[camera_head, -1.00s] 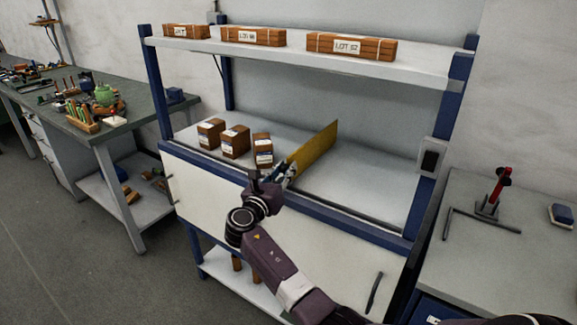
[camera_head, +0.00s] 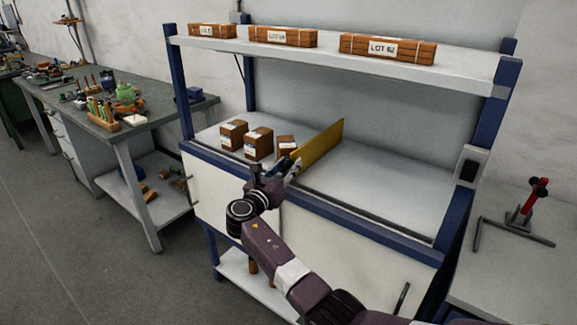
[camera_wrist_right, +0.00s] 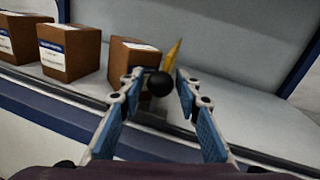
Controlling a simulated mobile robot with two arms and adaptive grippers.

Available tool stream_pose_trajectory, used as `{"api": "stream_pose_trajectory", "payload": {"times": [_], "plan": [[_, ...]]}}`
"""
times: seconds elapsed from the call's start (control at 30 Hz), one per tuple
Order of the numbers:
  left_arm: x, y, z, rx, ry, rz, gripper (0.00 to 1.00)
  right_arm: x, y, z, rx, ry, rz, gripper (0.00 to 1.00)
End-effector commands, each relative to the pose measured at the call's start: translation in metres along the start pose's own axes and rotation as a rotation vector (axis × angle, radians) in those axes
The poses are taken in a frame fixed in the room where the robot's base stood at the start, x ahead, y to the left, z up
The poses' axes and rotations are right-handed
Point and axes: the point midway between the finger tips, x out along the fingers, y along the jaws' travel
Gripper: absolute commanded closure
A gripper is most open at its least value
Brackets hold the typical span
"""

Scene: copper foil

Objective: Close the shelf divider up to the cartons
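The yellow divider (camera_head: 322,143) stands upright on the shelf deck (camera_head: 375,185), just right of the rightmost carton (camera_head: 286,142). In the head view it overlaps that carton's right edge; I cannot tell whether they touch. Two more brown cartons, the middle one (camera_head: 258,143) and the left one (camera_head: 233,135), stand to the left. My right gripper (camera_head: 289,166) is at the divider's front end. In the right wrist view its open fingers (camera_wrist_right: 160,82) stand either side of a black knob (camera_wrist_right: 159,84), with a gap visible on the right. My left gripper is out of view.
An upper shelf (camera_head: 340,62) bears several wooden bundles with lot labels. The deck right of the divider is clear. A blue post (camera_head: 480,150) bounds the rack on the right. A workbench (camera_head: 140,118) with tools stands at left, another bench (camera_head: 530,270) at right.

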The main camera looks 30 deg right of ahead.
Motion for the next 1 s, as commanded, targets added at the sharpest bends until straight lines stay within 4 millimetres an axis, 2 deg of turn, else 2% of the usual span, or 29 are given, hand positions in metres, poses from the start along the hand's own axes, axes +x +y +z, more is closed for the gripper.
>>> {"api": "stream_pose_trajectory", "payload": {"times": [0.17,0.33,0.43,0.57,0.8,1.0], "plan": [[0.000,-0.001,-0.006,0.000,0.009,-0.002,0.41,0.000,0.000,0.000,-0.001,0.000,-0.001,0.61],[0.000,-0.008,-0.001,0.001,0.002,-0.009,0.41,-0.001,0.000,0.000,-0.001,-0.001,0.000,0.61],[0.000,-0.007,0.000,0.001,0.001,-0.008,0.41,-0.008,0.001,0.000,-0.002,-0.001,0.002,0.61],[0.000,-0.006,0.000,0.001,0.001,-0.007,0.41,-0.029,0.001,-0.001,0.001,0.000,0.003,0.61],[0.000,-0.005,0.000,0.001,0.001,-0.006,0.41,-0.081,0.001,-0.001,0.001,0.001,0.003,0.61],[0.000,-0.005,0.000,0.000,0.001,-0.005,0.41,-0.111,0.000,-0.001,-0.001,0.001,0.001,0.61]]}}
